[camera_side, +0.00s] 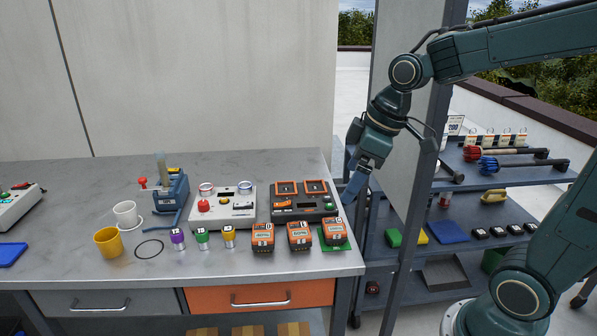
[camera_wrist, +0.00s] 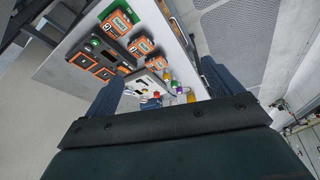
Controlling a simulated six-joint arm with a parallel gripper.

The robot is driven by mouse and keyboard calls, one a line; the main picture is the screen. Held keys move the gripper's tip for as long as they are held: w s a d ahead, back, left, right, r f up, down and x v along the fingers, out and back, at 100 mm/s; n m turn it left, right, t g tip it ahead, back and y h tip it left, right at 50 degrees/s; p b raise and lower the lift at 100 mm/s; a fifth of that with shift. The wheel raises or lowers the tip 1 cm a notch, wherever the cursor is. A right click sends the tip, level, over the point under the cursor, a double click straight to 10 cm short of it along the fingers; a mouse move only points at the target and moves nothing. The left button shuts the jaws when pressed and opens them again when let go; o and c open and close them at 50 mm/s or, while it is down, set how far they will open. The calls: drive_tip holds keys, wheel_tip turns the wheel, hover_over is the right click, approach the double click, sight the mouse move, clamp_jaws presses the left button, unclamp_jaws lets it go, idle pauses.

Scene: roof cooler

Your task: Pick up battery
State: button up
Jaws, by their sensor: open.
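Three orange-and-black batteries stand in a row near the front right of the table in the side view: a left one (camera_side: 262,239), a middle one (camera_side: 299,237) and a right one (camera_side: 333,233) that sits on a green pad (camera_side: 340,245). They also show at the upper left of the wrist view, the padded one (camera_wrist: 116,23) farthest up. My gripper (camera_side: 350,163) is open and empty, in the air above and to the right of the table's right end, apart from the batteries. Its two fingers also show in the wrist view (camera_wrist: 160,86).
A dark charger (camera_side: 304,208) with two orange-framed bays stands behind the batteries. A pale control box (camera_side: 229,208), three small coloured-top canisters (camera_side: 203,238) and two mugs (camera_side: 108,242) are farther left. A post (camera_side: 420,165) and tool shelves (camera_side: 500,185) stand right of the table.

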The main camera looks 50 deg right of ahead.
sight(300, 229)
drive_tip(key=w+d+f+n+y, duration=0.1)
drive_tip(key=w+d+f+n, duration=0.1)
drive_tip(key=w+f, duration=0.3)
drive_tip(key=w+d+f+n+g+y, duration=0.1)
drive_tip(key=w+d+f+n, duration=0.1)
drive_tip(key=w+d+f, duration=0.2)
drive_tip(key=shift+w+f+n, duration=0.3)
drive_tip(key=shift+w+f, duration=0.2)
drive_tip(key=shift+w, duration=0.7)
drive_tip(key=shift+f, duration=0.1)
drive_tip(key=x, duration=0.8)
drive_tip(key=shift+a, duration=0.1)
drive_tip(key=shift+f, duration=0.15)
drive_tip(key=shift+w, duration=0.1)
drive_tip(key=shift+x, duration=2.6)
